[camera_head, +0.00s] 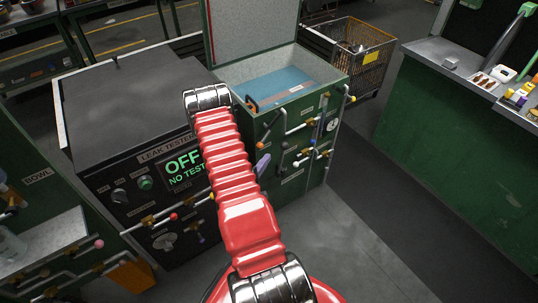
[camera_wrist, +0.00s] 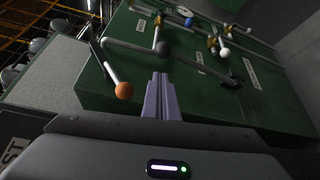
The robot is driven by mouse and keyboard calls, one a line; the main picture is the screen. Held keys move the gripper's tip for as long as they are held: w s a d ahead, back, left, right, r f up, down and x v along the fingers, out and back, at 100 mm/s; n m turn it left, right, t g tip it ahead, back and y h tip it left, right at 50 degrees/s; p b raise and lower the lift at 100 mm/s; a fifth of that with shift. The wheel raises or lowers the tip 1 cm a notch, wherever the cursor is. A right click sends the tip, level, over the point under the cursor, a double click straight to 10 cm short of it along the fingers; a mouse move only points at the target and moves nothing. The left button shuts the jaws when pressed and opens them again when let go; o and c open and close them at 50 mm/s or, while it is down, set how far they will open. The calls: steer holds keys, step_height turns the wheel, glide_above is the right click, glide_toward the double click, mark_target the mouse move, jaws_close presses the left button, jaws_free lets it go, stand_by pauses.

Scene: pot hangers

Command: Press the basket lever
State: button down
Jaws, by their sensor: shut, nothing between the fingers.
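A green tank cabinet (camera_head: 305,165) with an open lid stands at the centre, holding blue liquid (camera_head: 280,85). A lever with an orange ball (camera_head: 261,145) is on its front, and it also shows left of my fingers in the wrist view (camera_wrist: 123,91). A dark-ball lever (camera_head: 285,145) is close by; its ball shows beyond my fingertips in the wrist view (camera_wrist: 160,47). I cannot read which label names the basket lever. My gripper (camera_head: 263,160) has purple fingers, shut and empty, before the cabinet front; they are together in the wrist view (camera_wrist: 160,77).
The leak tester (camera_head: 165,145) with its lit "OFF NO TEST" display stands left of the cabinet. Several pipes and valve handles, some white-balled (camera_wrist: 224,52), crowd the cabinet front. A wire cart (camera_head: 365,60) is behind. Open floor (camera_head: 375,235) lies to the right.

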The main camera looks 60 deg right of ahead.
steer(key=d, duration=0.9)
steer(key=shift+w+d+f, duration=0.2)
steer(key=shift+f, duration=0.25)
steer(key=shift+a, duration=0.15)
